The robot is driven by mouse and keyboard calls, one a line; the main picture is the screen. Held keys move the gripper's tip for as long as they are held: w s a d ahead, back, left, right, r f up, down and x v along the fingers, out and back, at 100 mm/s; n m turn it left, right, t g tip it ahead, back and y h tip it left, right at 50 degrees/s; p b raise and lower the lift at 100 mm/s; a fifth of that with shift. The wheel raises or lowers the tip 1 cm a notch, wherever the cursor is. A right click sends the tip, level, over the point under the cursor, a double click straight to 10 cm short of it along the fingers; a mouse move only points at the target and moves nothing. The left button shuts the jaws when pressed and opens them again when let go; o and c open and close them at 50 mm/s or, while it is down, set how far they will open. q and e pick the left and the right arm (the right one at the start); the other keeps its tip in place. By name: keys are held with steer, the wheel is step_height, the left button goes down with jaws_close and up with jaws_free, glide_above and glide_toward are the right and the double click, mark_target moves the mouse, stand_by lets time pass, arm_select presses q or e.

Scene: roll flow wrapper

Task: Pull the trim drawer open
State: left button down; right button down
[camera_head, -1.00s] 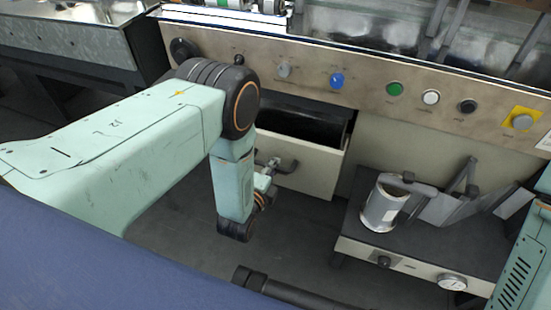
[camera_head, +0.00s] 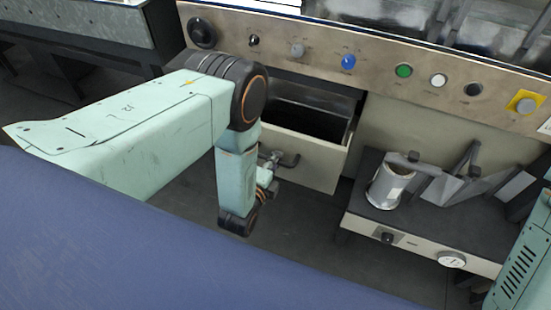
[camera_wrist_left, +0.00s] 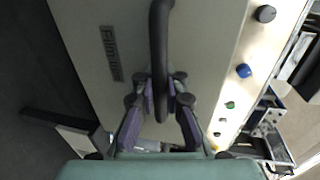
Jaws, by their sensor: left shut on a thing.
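The trim drawer (camera_head: 308,160) is a beige drawer under the machine's control panel. It stands partly pulled out, with its dark inside showing from above. My left gripper (camera_wrist_left: 162,85) is shut on the handle, one finger on each side. In the head view my left forearm and wrist hide most of this gripper. My right gripper is not in view; only part of my right arm shows at the right edge.
The control panel (camera_head: 320,62) with coloured buttons and knobs runs above the drawer. A low bench unit (camera_head: 350,222) with a gauge stands to the right and carries a metal jug (camera_head: 388,188). Dark floor is clear in front of the drawer.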

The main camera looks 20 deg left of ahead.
arm_select(q)
steer(key=shift+w+r, duration=0.15)
steer(key=c, duration=1.4)
jaws_free()
steer(key=v, duration=0.7)
steer(key=shift+s, duration=0.4)
steer(key=shift+d, duration=0.2)
